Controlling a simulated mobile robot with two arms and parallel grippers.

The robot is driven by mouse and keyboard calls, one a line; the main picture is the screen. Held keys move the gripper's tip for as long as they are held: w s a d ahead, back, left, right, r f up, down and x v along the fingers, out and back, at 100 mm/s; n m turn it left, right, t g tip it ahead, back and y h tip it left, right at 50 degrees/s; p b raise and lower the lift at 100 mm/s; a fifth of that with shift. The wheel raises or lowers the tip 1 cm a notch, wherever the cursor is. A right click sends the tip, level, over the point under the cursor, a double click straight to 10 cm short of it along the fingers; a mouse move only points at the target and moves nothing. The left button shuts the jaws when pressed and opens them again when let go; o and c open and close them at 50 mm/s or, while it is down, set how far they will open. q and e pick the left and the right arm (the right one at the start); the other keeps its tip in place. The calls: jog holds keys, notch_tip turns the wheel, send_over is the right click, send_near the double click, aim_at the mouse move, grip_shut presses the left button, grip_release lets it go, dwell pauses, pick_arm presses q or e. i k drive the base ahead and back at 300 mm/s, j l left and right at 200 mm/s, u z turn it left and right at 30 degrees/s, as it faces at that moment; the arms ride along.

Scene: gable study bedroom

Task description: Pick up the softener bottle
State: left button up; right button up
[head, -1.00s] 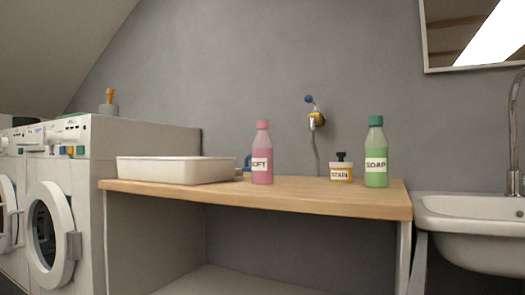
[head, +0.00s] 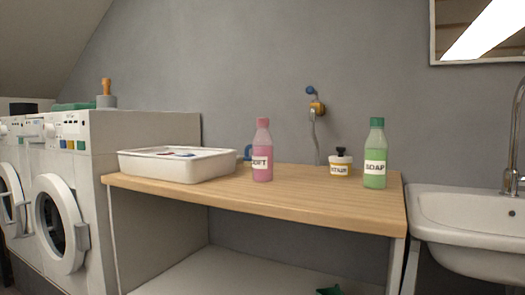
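The softener bottle (head: 262,150) is pink with a pink cap and a white label that reads as SOFT. It stands upright on the wooden counter (head: 300,198), right of the white tub. Nothing covers its front. Neither of my grippers shows in the head view.
A white tub (head: 178,169) with some items inside stands left of the bottle. A small blue thing (head: 247,152) is partly hidden behind the bottle. A white stain jar (head: 340,163) and a green soap bottle (head: 375,153) stand to the right. A sink (head: 460,215) and washing machines (head: 75,185) flank the counter.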

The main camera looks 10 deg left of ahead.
aim_at(262, 142)
jog(key=j, duration=0.6)
jog(key=i+j, duration=0.15)
jog(key=j, duration=1)
jog(key=i+u, duration=0.05)
